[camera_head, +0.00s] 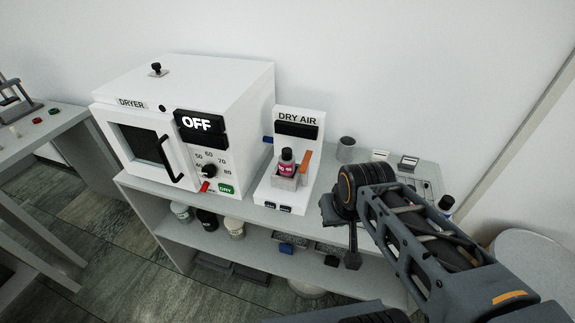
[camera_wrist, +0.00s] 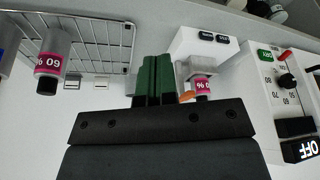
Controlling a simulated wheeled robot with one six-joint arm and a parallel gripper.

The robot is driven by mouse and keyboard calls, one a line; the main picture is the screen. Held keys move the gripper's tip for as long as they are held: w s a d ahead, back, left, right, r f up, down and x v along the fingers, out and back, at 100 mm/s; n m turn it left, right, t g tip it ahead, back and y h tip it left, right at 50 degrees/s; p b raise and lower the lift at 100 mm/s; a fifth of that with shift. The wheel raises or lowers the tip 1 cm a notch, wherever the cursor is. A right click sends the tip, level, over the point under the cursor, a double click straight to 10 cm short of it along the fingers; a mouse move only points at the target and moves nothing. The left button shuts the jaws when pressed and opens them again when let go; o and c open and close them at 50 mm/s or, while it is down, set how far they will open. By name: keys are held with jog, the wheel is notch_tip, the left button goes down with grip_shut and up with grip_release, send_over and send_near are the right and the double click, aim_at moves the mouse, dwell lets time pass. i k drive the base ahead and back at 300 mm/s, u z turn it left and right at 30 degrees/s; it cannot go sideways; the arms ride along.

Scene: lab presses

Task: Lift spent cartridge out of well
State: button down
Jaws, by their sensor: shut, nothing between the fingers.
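The spent cartridge (camera_head: 287,163), with a dark cap and a pink label, stands upright in the grey well (camera_head: 287,181) of the white DRY AIR unit (camera_head: 298,130). In the wrist view the cartridge (camera_wrist: 203,87) shows partly, its lower part against the well (camera_wrist: 196,67) and its other end cut off by my gripper's dark body. My gripper (camera_wrist: 154,76) has green fingertips pressed together with nothing between them. It appears beside the cartridge and apart from it. In the head view my gripper's fingertips are not clearly seen.
An orange lever (camera_head: 305,161) stands right beside the cartridge. The white dryer (camera_head: 187,120), reading OFF, is left of the unit. A grey cup (camera_head: 346,149) is at its right. The wrist view shows a 60 % bottle (camera_wrist: 52,62) by a wire rack (camera_wrist: 95,42).

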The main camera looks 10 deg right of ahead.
aim_at(286, 160)
jog(key=u, duration=0.45)
jog(key=k, duration=1.1)
jog(key=u, duration=0.85)
jog(key=i, duration=1.2)
jog(key=u, duration=0.25)
